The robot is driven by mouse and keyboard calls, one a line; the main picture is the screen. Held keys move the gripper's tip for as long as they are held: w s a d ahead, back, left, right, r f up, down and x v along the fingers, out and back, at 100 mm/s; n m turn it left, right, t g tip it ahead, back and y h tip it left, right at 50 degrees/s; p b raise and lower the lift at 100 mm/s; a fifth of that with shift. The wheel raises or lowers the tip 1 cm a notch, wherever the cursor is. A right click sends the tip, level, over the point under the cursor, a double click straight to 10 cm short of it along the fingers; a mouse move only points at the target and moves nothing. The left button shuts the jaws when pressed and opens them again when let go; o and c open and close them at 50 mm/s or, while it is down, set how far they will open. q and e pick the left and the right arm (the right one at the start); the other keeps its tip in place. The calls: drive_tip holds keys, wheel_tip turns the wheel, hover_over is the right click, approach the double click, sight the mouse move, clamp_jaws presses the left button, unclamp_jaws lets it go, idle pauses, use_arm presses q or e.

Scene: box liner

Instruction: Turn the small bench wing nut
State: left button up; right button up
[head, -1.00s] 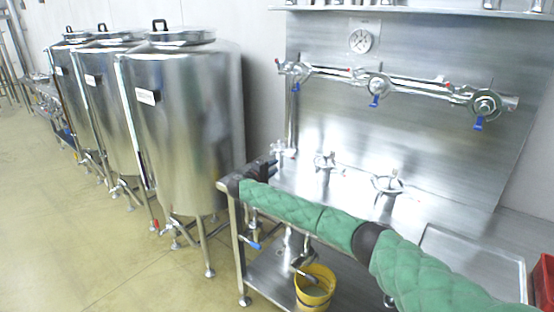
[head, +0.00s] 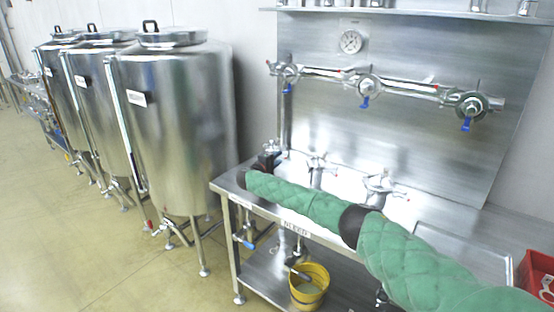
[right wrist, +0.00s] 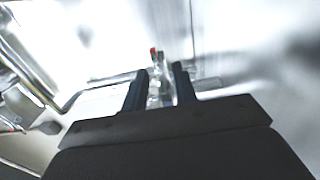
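My right gripper (head: 266,160) is at the left rear of the steel bench, at the end of my green-sleeved arm. It is beside a small metal fitting (head: 276,147), which I take to be the small bench wing nut; the gripper partly hides it. In the right wrist view the two dark fingers (right wrist: 160,84) stand apart. A metal fitting with a red tip (right wrist: 155,62) shows in the gap between them. I cannot tell whether the fingers touch it. My left gripper is not in view.
Two larger bench valves (head: 317,172) and (head: 379,187) stand to the right on the bench (head: 228,184). A pipe with blue-handled valves (head: 368,88) runs along the back panel. A yellow bucket (head: 310,283) is below, a red bin (head: 537,275) at right, steel tanks (head: 180,120) at left.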

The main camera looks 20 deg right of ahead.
clamp_jaws()
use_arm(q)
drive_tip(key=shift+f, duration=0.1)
use_arm(e)
drive_tip(key=shift+n, duration=0.6)
drive_tip(key=shift+n+p, duration=0.4)
drive_tip(key=shift+n, duration=0.7)
drive_tip(key=n+p, duration=0.2)
drive_tip(key=n, duration=0.3)
drive_tip(key=shift+r, duration=0.1)
drive_tip(key=n+p, duration=0.4)
drive_tip(key=n, duration=0.5)
drive_tip(key=shift+p, duration=0.3)
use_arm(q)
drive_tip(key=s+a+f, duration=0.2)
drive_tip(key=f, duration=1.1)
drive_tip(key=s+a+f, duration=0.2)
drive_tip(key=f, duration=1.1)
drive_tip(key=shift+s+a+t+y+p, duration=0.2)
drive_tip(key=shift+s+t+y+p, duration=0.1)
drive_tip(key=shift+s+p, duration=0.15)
use_arm(e)
drive_tip(key=shift+n, duration=0.9)
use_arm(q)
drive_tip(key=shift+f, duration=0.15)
